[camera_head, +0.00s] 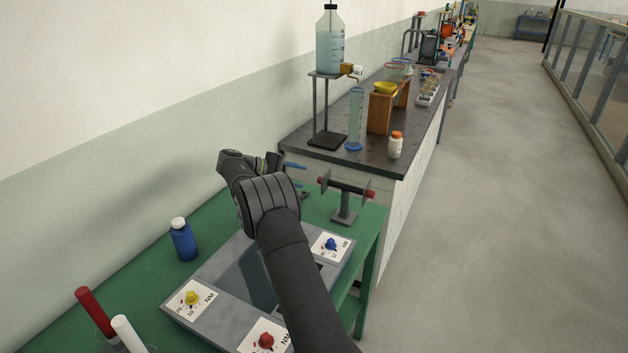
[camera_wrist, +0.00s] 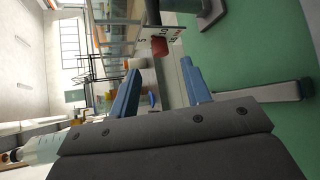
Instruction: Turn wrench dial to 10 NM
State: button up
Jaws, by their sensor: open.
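My gripper (camera_head: 301,176) is open, with its two blue fingers apart and nothing between them. It is above the green table, to the left of a grey stand (camera_head: 343,207) that carries a crossbar with red ends. In the wrist view, a red knob (camera_wrist: 160,46) with a white marked plate (camera_wrist: 174,32) is just beyond the open fingers (camera_wrist: 160,70), apart from them. Its exact setting is too small to read. A panel (camera_head: 215,318) on the table has yellow (camera_head: 192,298), red (camera_head: 266,341) and blue (camera_head: 331,243) knobs on cards marked NM. My arm covers part of the panel.
A blue bottle (camera_head: 183,241) and red (camera_head: 95,310) and white (camera_head: 128,335) cylinders stand at left. A dark bench (camera_head: 425,115) behind holds glassware and a white bottle (camera_head: 396,146). A light bar (camera_wrist: 262,98) lies near the fingers. The floor at right is clear.

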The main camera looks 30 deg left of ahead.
jog(key=x, duration=0.6)
jog(key=shift+w+d, duration=0.1)
jog(key=shift+c, duration=0.2)
grip_shut()
